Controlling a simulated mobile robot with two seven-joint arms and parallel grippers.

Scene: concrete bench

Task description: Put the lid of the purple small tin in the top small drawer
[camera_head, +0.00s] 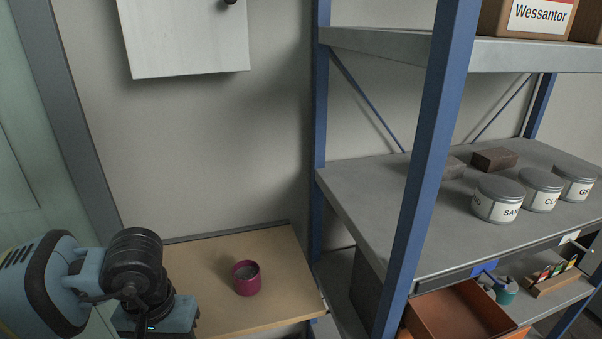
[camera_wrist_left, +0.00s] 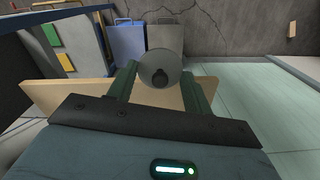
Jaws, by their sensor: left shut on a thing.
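The purple small tin (camera_head: 246,278) stands upright and open, without a lid on it, on a small wooden table. My left gripper (camera_wrist_left: 159,72) is shut on a round grey lid (camera_wrist_left: 152,65) with a dark knob, in the left wrist view. In the head view my left arm is at the lower left, left of the tin; its fingers and the lid are hidden or out of frame there. An orange-brown drawer (camera_head: 462,308) is pulled out and looks empty under the shelf at the lower right. My right gripper is not in view.
The wooden table (camera_head: 205,265) has bare space around the tin. A blue shelf post (camera_head: 425,170) stands between the table and the shelves. Labelled tins (camera_head: 498,199) and dark bricks (camera_head: 494,159) sit on the middle shelf. A white wall cabinet (camera_head: 185,38) hangs above.

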